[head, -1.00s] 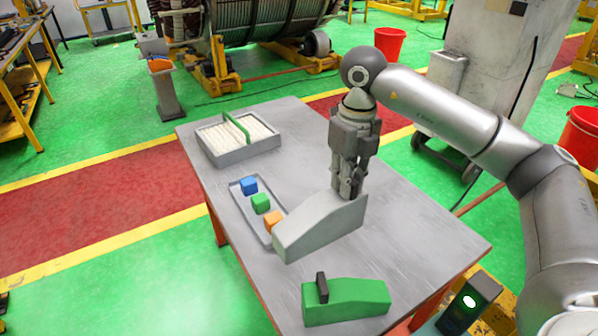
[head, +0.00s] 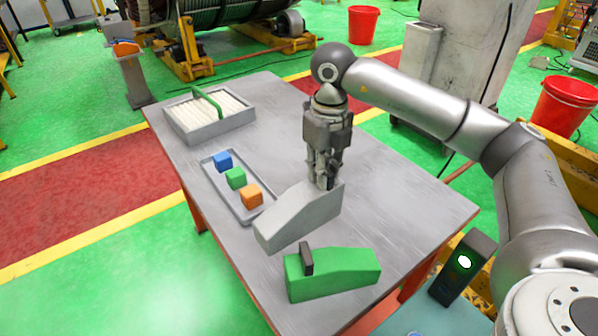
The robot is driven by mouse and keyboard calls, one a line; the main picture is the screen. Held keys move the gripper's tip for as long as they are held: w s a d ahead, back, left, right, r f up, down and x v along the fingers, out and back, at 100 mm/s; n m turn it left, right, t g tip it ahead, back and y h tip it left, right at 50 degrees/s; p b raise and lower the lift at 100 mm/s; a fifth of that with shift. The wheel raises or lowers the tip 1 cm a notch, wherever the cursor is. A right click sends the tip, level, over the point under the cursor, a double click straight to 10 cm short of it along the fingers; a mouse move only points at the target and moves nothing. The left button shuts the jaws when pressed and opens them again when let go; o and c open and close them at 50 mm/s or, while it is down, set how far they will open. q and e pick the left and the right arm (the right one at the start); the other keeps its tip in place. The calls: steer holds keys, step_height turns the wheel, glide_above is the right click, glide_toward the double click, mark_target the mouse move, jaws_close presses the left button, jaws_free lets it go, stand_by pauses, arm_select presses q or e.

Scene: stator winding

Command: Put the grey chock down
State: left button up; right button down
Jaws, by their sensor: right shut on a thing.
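The grey chock (head: 297,219) is a wedge-shaped block with its tall end at the right, between the small tray and the green chock (head: 340,274). My right gripper (head: 326,184) points down and is shut on the tall end of the grey chock. The chock is level and very low over the grey table (head: 400,190); I cannot tell whether its underside touches the top. The green chock, with a dark handle, stands near the table's front edge. My left gripper is not in view.
A small tray (head: 212,181) holds a blue cube (head: 223,160), a green cube (head: 236,178) and an orange cube (head: 252,196). A grey box (head: 196,136) of white rods with a green handle is at the back left. The table's right side is clear.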

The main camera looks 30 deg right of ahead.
step_height(320, 180, down, 8)
steer(key=shift+r+p, duration=0.1)
steer(key=shift+p, duration=0.75)
steer(key=c, duration=1.9)
jaws_free()
steer(key=shift+f, duration=0.2)
steer(key=o, duration=0.5)
steer(key=shift+r, duration=0.15)
